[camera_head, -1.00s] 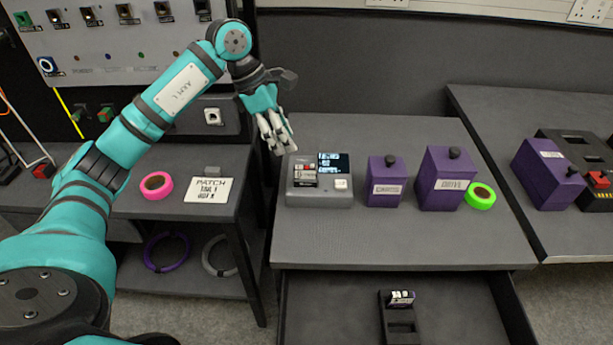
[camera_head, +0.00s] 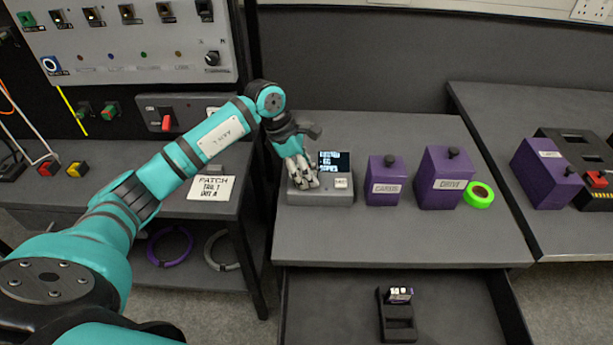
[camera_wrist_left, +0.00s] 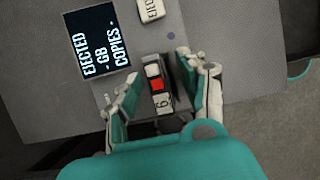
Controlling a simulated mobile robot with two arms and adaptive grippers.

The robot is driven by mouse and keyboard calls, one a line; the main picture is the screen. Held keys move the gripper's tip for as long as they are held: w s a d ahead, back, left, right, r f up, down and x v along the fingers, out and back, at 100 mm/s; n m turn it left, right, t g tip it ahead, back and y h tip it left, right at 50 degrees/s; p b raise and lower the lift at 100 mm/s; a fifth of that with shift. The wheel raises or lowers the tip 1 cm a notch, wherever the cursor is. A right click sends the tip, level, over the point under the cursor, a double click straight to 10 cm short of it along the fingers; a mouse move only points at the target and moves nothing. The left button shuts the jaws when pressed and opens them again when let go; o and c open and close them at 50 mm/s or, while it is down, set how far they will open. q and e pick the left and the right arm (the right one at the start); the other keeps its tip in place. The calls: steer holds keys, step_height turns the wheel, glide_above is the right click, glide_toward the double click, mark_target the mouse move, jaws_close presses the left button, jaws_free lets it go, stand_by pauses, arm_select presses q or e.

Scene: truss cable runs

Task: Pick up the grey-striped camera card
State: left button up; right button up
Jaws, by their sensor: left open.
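The grey card reader (camera_head: 322,198) stands on the middle bench; its screen reads "EJECTED". In the left wrist view, a small dark card with a pale label (camera_wrist_left: 163,102) stands in the reader, beside a red piece and a pale grey piece. I cannot make out a grey stripe for certain. My left gripper (camera_head: 302,184) is over the reader's left part, pointing down. In the wrist view its open fingers (camera_wrist_left: 158,92) are on either side of the card, apart from it. In the head view the gripper hides the card. My right gripper is not in view.
Purple boxes (camera_head: 384,188) (camera_head: 444,185) and a green tape roll (camera_head: 478,195) stand right of the reader. An open drawer below holds a black holder (camera_head: 398,323) with a purple-and-white card (camera_head: 400,294). The bench front is clear.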

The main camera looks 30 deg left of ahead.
arm_select(q)
steer(key=shift+c, duration=0.4)
jaws_close()
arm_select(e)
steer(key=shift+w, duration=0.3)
arm_select(q)
steer(key=shift+r, duration=0.1)
